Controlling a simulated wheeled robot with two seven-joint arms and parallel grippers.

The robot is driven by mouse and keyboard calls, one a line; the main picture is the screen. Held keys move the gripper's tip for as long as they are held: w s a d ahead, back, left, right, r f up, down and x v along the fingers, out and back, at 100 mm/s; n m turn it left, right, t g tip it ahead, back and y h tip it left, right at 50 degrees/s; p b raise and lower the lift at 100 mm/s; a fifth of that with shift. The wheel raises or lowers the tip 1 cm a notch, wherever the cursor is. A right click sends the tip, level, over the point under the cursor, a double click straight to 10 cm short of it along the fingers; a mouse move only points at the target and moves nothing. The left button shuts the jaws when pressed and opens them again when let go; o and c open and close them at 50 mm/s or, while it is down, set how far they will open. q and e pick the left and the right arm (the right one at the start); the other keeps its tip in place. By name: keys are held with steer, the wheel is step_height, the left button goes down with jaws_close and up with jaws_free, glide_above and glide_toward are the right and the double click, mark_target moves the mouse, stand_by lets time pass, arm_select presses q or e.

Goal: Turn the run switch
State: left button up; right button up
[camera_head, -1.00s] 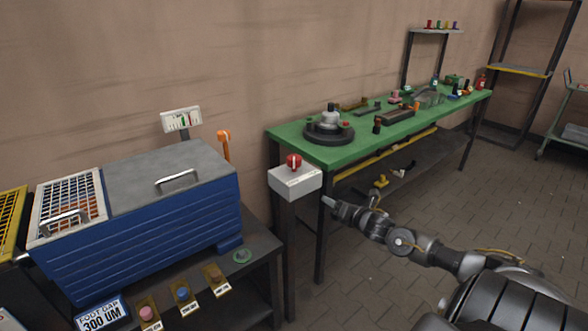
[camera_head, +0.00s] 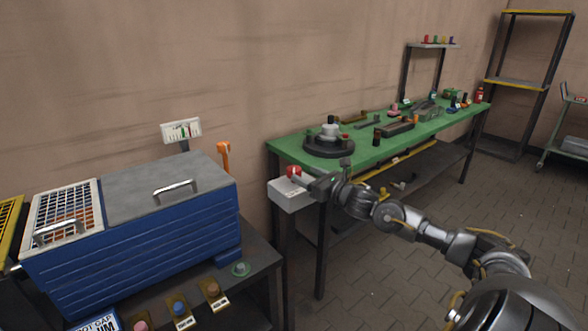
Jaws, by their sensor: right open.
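The run switch appears to be the red knob (camera_head: 293,172) on a white box (camera_head: 290,197) on a dark post, between the blue machine and the green bench. My right gripper (camera_head: 309,179) is at the right side of the knob, its fingers over the box top. It is open. From this view I cannot tell whether the fingers touch or straddle the knob; part of the knob and box is hidden behind the gripper. My left gripper is not in view.
A blue machine (camera_head: 140,238) with a grey lid stands left on a dark table. An orange lever (camera_head: 224,158) rises behind it. The green bench (camera_head: 375,152) with a round fixture (camera_head: 329,145) and small parts lies right, close behind my right arm.

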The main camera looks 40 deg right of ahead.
mark_target(299, 171)
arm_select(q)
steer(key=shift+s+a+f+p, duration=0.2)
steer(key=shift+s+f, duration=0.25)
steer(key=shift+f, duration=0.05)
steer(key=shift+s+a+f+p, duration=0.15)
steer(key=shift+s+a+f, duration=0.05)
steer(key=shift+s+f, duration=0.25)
arm_select(e)
steer(key=w, duration=0.6)
steer(key=shift+w+a, duration=0.2)
steer(key=shift+a, duration=0.1)
steer(key=c, duration=0.9)
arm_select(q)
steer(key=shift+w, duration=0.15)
arm_select(e)
steer(key=shift+c, duration=0.4)
